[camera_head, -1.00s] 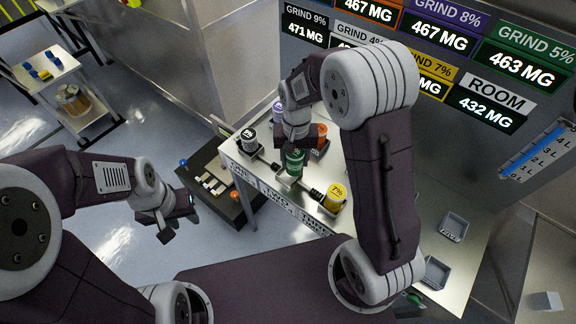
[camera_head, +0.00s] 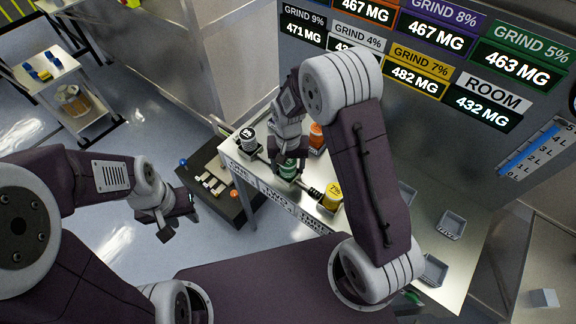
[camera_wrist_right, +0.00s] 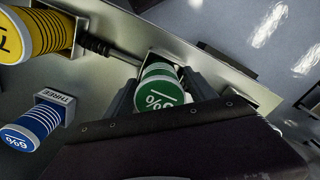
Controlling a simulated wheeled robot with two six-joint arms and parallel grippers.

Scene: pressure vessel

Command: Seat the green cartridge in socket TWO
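The green cartridge (camera_head: 289,169) stands at the bench's front edge, behind the label TWO (camera_head: 273,194). Its white-marked end faces the camera in the right wrist view (camera_wrist_right: 160,112). My right gripper (camera_head: 288,154) is low over it. The fingers (camera_wrist_right: 160,84) stand on either side of it and look spread, with little gap; whether they touch it is hard to tell. How deep its lower end sits in socket TWO is hidden.
An orange cartridge (camera_head: 316,136) stands behind. A blue cartridge (camera_wrist_right: 32,130) shows in the wrist view. Grey trays (camera_head: 452,225) lie at the bench's right.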

